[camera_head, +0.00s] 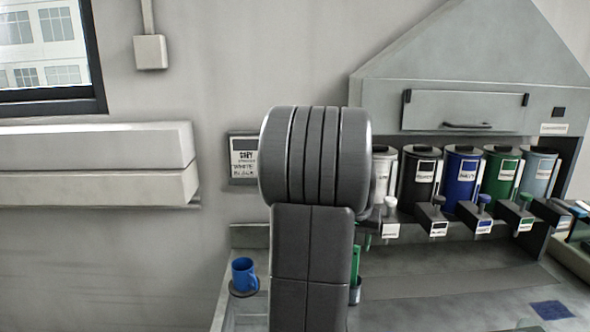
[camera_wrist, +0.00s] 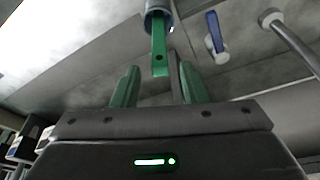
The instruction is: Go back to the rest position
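My gripper (camera_wrist: 158,82) shows in the wrist view with two green fingers standing apart. It is open, and I see nothing held between them. A green bar (camera_wrist: 159,50) with a small hole at its end comes out of a grey cylinder (camera_wrist: 157,14) just beyond the fingertips, apart from them. In the head view my arm fills the middle and hides most of my gripper. A green upright piece (camera_head: 355,262) shows at the arm's right edge above a small dark cup (camera_head: 355,292); I cannot tell whether it is the same bar.
A blue mug (camera_head: 244,272) stands on a dark round base left of my arm. A row of labelled canisters, including a blue one (camera_head: 461,178) and a green one (camera_head: 502,175), stands under a grey hood (camera_head: 465,108). A white shelf (camera_head: 95,165) juts from the left wall.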

